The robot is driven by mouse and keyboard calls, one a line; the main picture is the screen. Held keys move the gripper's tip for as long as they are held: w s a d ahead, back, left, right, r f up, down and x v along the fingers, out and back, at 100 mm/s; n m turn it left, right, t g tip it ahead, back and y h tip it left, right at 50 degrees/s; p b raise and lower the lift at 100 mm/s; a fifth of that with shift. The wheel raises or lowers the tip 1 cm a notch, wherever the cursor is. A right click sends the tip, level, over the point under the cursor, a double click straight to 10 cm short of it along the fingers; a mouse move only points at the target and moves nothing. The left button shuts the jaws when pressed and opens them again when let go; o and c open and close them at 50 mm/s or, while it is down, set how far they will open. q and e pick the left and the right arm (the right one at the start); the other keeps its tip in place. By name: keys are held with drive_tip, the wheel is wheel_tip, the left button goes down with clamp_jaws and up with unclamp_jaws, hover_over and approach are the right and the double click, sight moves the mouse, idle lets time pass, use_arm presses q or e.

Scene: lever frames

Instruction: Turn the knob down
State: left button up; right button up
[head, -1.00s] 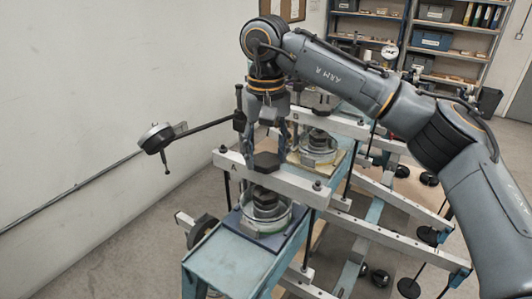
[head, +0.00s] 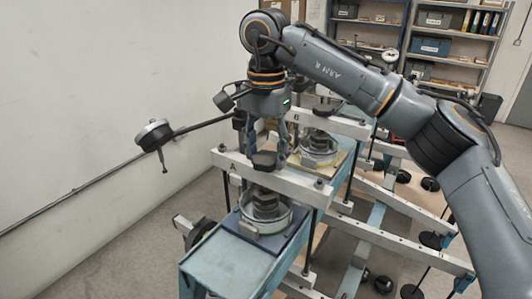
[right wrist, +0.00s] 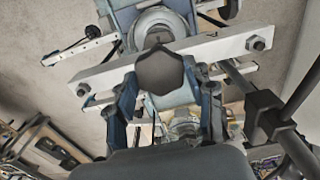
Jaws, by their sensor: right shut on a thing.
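The dark faceted knob (head: 264,160) sits on top of the near pale crossbeam (head: 228,163), above a round glass-walled cell (head: 265,214). It also shows in the right wrist view (right wrist: 160,70), near the beam's middle. My right gripper (head: 266,154) points down from above, with one finger on each side of the knob, and is shut on it. In the right wrist view the fingers of my right gripper (right wrist: 167,97) flank the knob, which partly hides the beam. My left gripper is not in view.
A second similar cell (head: 318,148) and beam (head: 335,124) stand behind. A round dial-like part (head: 154,134) on a rod juts out at the left, near the wall. Long lever arms (head: 385,233) and dark weights lie at the right. Shelves (head: 437,50) stand at the back.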

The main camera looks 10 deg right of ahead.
sight(266, 157)
drive_tip(key=m, duration=0.4)
drive_tip(key=shift+m+b, duration=0.3)
drive_tip(key=shift+b, duration=0.1)
drive_tip(key=m, duration=0.4)
drive_tip(key=shift+b, duration=0.35)
drive_tip(key=shift+m, duration=0.3)
drive_tip(key=o, duration=1.2)
drive_tip(key=shift+c, duration=0.2)
drive_tip(key=shift+r, duration=0.1)
wheel_tip(266, 157, up, 12)
